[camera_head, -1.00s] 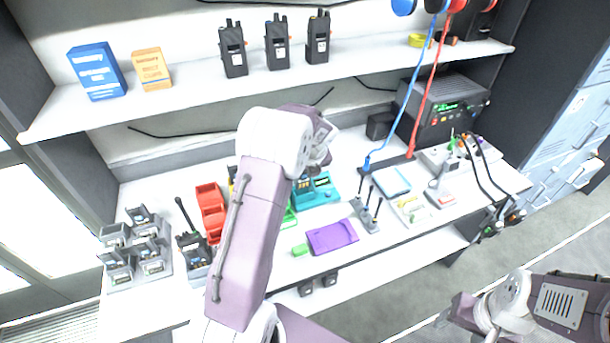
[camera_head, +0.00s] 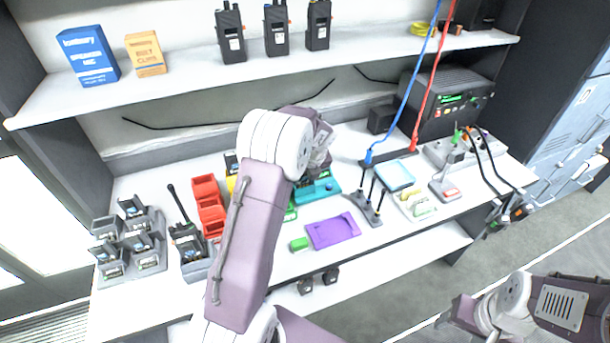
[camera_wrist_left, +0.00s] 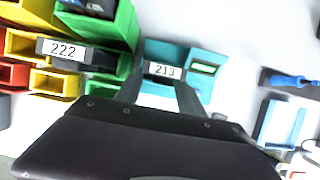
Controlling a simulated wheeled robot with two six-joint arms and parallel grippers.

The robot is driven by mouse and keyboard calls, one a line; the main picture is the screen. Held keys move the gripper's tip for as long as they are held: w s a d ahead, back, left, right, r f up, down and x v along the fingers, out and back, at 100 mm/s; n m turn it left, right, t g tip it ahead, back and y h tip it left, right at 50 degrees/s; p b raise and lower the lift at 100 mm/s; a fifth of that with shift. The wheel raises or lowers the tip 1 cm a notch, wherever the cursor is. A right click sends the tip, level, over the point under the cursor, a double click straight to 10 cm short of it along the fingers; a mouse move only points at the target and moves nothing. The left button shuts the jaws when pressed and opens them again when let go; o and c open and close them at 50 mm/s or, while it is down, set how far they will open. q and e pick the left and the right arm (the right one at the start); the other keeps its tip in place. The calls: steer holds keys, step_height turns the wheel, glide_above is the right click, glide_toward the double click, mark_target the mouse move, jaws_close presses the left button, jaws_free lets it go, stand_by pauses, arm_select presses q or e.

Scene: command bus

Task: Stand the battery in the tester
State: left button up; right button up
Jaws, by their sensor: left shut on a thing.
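The teal tester (camera_head: 322,192) stands on the bench, partly hidden by my left arm in the head view. In the left wrist view, the tester (camera_wrist_left: 207,58) has a small lit green display on its right side. My left gripper (camera_wrist_left: 160,84) is shut on a dark battery with a white label reading 213 (camera_wrist_left: 161,70). The battery is at the tester's left part; I cannot tell whether it is seated. My right gripper (camera_head: 452,310) is low at the right, away from the bench, its fingers unclear.
A battery labelled 222 (camera_wrist_left: 64,50) lies by the green (camera_wrist_left: 105,28) and yellow bins left of the tester. Red bins (camera_head: 208,205), a charger rack (camera_head: 150,262), a purple tray (camera_head: 333,231) and an antenna stand (camera_head: 366,211) are nearby. The shelf (camera_head: 180,88) overhangs behind.

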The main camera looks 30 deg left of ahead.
arm_select(q)
steer(key=shift+f, duration=0.2)
stand_by(0.4)
steer(key=o, duration=1.5)
steer(key=shift+o, duration=0.2)
steer(key=p+v, duration=0.1)
steer(key=v, duration=0.8)
